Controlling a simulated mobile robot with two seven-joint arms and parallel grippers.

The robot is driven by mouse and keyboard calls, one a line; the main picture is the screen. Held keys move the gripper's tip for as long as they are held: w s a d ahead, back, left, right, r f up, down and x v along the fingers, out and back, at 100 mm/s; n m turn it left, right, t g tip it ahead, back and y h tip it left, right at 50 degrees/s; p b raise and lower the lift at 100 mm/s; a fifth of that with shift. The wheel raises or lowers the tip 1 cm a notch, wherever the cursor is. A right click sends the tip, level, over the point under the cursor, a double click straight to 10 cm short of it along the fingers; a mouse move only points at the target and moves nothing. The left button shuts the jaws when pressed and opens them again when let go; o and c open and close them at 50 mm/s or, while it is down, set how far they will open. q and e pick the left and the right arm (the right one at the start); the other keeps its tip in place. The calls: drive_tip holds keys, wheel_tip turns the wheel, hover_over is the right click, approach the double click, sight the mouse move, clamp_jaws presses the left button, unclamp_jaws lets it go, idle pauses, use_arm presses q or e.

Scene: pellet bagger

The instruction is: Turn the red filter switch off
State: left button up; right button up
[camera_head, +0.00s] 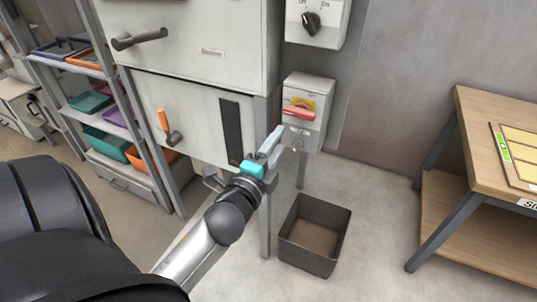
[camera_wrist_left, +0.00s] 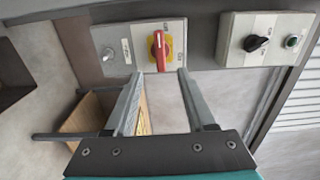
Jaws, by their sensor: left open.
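The red filter switch (camera_head: 299,112) is a red handle on a yellow plate, on a grey switch box (camera_head: 318,88) fixed beside the machine. In the head view the handle lies roughly across the box. In the left wrist view the red switch (camera_wrist_left: 158,50) shows ahead, near the gap between the fingertips. My left gripper (camera_head: 275,143) is just below and left of the switch in the head view. It is open and empty; its two fingers (camera_wrist_left: 157,74) point toward the box, and no contact shows. My right gripper is not in view.
A black knob (camera_head: 311,22) sits on another box above; it also shows in the left wrist view (camera_wrist_left: 256,43). A dark bin (camera_head: 314,236) stands on the floor below. A wooden table (camera_head: 473,120) is at the right, and shelves with coloured trays (camera_head: 92,101) are at the left.

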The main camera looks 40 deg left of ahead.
use_arm(q)
drive_tip(key=shift+v, duration=2.05)
drive_tip(key=s+d+f+n+g+h, duration=0.1)
drive_tip(key=s+d+f+n+g, duration=0.15)
drive_tip(key=f, duration=0.85)
drive_tip(key=s+d+f+n+g+h, duration=0.1)
drive_tip(key=s+f+n+g, duration=0.15)
drive_tip(key=f, duration=0.85)
drive_tip(key=s+d+f+n+g+h, duration=0.1)
drive_tip(key=s+d+f+g, duration=0.15)
drive_tip(key=f, duration=0.85)
drive_tip(key=s+d+f+n+g, duration=0.1)
drive_tip(key=s+f+n+g, duration=0.2)
drive_tip(key=s+f, duration=0.6)
drive_tip(key=s+d+f+n+g+h, duration=0.1)
drive_tip(key=s+f+g, duration=0.5)
drive_tip(key=s, duration=1)
wheel_tip(320, 180, down, 3)
drive_tip(key=d+n, duration=0.1)
drive_tip(key=n, duration=0.1)
drive_tip(key=shift+s+d+f+n, duration=0.15)
drive_tip(key=shift+s+d+n, duration=0.15)
drive_tip(key=shift+d, duration=0.05)
drive_tip(key=shift+s, duration=0.1)
